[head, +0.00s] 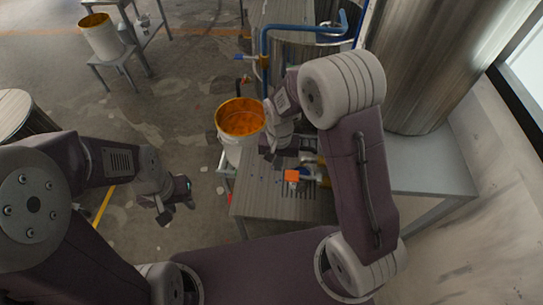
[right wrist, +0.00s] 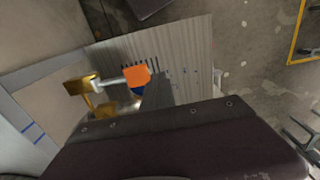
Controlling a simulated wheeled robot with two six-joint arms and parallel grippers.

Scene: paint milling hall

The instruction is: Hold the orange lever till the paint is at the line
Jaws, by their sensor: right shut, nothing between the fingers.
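The orange lever (head: 292,175) is a small block above the slatted bench; the right wrist view shows its orange end (right wrist: 136,76) on a pale bar running to a brass valve (right wrist: 85,87). A white bucket (head: 236,150) with orange paint (head: 240,118) inside stands at the bench's left end. I cannot make out a line in it. My right gripper (head: 268,152) is shut and empty, between bucket and lever, apart from the lever. In the right wrist view its dark fingers lie beside the orange end. My left gripper (head: 178,210) hangs empty over the floor, fingers apart.
The grey slatted bench (head: 265,203) carries the valve. A blue pipe (head: 265,60) and large steel tanks (head: 425,60) stand behind. Another bucket (head: 101,38) sits on a stand at the far left.

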